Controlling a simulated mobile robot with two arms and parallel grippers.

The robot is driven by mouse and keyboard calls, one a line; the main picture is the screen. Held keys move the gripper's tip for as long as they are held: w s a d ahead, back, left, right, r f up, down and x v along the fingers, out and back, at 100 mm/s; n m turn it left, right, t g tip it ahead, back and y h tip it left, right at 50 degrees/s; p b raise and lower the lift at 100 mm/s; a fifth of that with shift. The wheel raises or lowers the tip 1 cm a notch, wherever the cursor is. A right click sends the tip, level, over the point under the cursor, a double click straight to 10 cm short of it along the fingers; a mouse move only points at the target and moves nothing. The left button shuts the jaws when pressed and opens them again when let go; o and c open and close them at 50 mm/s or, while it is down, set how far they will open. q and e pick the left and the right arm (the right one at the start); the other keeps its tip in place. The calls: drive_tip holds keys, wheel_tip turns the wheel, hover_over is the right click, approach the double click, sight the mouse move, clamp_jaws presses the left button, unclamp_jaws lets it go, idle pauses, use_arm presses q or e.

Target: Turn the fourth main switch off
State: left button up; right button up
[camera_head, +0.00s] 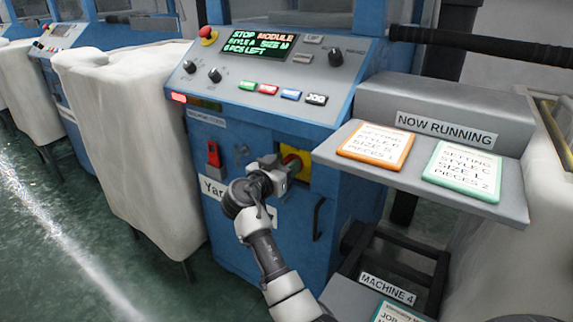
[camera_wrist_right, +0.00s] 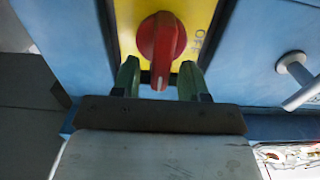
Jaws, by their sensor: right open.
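The main switch is a red rotary knob (camera_head: 292,162) on a yellow plate (camera_head: 305,173) on the blue machine's front. In the right wrist view the red knob (camera_wrist_right: 161,38) has its grip pointing down the picture, and an "OFF" mark (camera_wrist_right: 199,40) is at its right on the yellow plate (camera_wrist_right: 125,15). My right gripper (camera_head: 284,172) is at the switch, partly covering it in the head view. In the right wrist view its green fingertips (camera_wrist_right: 159,80) are open, one on each side of the knob's lower end, with gaps visible. My left gripper is not in view.
A control panel (camera_head: 265,80) with a lit display is above the switch. A red switch (camera_head: 214,154) is to its left and a dark door handle (camera_head: 318,218) below right. A grey shelf (camera_head: 505,205) with cards juts out right. A "MACHINE 4" sign (camera_head: 388,290) is below.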

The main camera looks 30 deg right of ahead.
drive_tip(key=shift+w+d, duration=0.15)
drive_tip(key=shift+d, duration=0.2)
drive_tip(key=shift+c, duration=0.4)
clamp_jaws()
